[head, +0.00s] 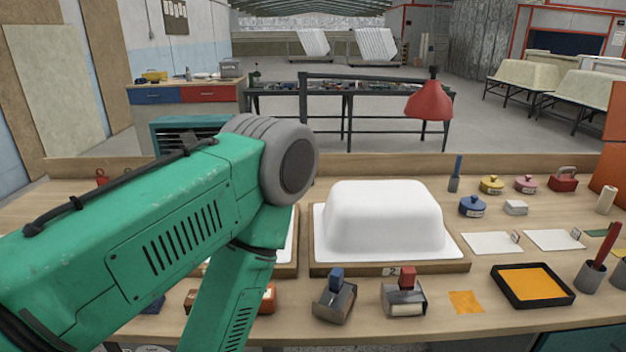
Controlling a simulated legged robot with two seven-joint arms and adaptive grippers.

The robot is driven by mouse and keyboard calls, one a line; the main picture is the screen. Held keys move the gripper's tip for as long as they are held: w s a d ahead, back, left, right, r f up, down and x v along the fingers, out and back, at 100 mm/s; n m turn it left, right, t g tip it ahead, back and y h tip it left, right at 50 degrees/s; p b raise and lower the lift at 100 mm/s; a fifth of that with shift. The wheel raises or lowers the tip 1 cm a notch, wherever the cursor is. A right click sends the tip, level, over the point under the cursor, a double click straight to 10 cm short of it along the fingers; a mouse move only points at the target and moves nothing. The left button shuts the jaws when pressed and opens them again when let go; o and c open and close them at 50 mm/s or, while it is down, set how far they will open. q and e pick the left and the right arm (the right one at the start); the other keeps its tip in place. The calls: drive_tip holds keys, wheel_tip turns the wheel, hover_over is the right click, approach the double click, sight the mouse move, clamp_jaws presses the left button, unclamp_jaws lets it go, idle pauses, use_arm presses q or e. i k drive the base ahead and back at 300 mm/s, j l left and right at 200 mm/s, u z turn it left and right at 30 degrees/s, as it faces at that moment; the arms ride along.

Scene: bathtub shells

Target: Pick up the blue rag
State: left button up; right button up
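A small dark blue patch (153,304) lies on the bench at the lower left, mostly hidden behind my green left arm. It may be the blue rag, but too little shows to be sure. My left arm comes in from the left, bends at a grey joint and runs down out of the bottom of the head view. Its gripper is out of view. My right arm and gripper are not in view. A flat orange rag (465,301) lies on the front right of the bench.
A white tub shell (383,220) stands on a wooden board mid-bench; another board is partly behind my arm. Blue-topped (335,298) and red-topped (404,296) tools stand in front. A black orange-filled tray (533,285), lidded pots and cups are at right. A red lamp (430,100) overhangs the back.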

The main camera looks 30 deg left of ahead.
sight(155, 308)
drive_tip(key=u, duration=0.4)
drive_tip(key=j+u, duration=0.1)
drive_tip(key=u, duration=0.75)
drive_tip(key=i+u, duration=0.1)
drive_tip(key=u, duration=0.7)
drive_tip(key=z, duration=1.75)
drive_tip(key=u, duration=1.75)
drive_tip(key=j+u, duration=0.15)
drive_tip(key=u, duration=0.15)
drive_tip(key=j+u, duration=0.15)
drive_tip(key=u, duration=0.2)
